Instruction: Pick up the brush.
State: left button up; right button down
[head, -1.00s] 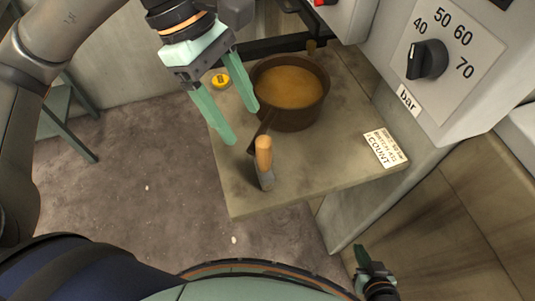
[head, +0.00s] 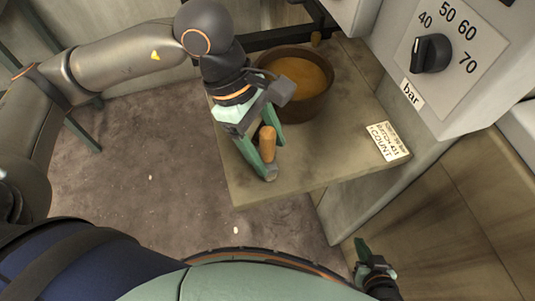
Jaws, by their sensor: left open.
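The brush (head: 268,143) stands on the table with its light wooden handle up. Its lower part is mostly hidden behind a finger of my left gripper (head: 272,158). My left gripper is open and points down at the brush, with one finger in front of the handle and the other behind it to the right. I cannot tell whether either finger touches the handle. My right gripper (head: 365,262) shows small at the bottom right, away from the table and apart from the brush.
A brown bowl (head: 318,105) with orange-brown contents stands just behind the brush. A printed card (head: 387,142) lies at the table's right. The table (head: 330,165) is bare in front of the card. A grey panel with a black dial (head: 431,53) rises at the right.

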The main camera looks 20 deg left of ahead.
pick_arm(q)
grip_shut()
dwell(0.3)
jog(key=shift+r, duration=0.1)
dwell(0.4)
